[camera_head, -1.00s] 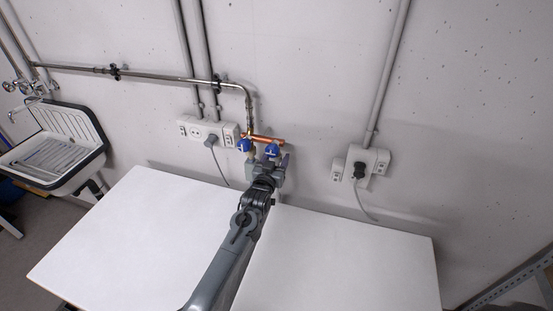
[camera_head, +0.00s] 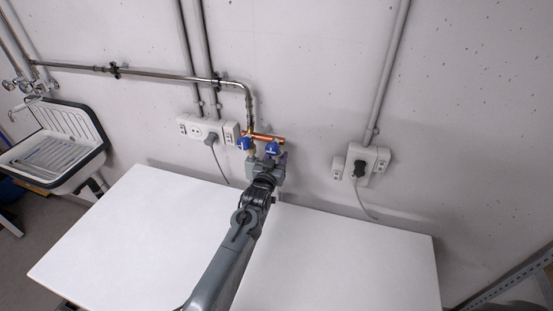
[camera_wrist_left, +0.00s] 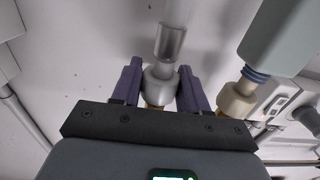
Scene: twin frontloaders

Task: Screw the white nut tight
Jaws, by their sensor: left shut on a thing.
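The white nut (camera_wrist_left: 160,86) sits between the two purple fingers of my left gripper (camera_wrist_left: 160,82) in the left wrist view. The gripper is shut on it. A grey pipe (camera_wrist_left: 172,42) runs from the nut towards the top of that view, and a little brass shows at its lower side. In the head view my left gripper (camera_head: 268,166) is at the blue-handled valves (camera_head: 271,149) below the copper pipe (camera_head: 268,138); the nut is hidden there. My right gripper is not in view.
A beige fitting (camera_wrist_left: 238,98) with a blue ring stands close to the right finger. Two white table tops (camera_head: 140,235) (camera_head: 340,260) lie below the wall pipes. Wall sockets (camera_head: 206,129) (camera_head: 367,163) with cables flank the valves. A sink (camera_head: 55,150) is at the far left.

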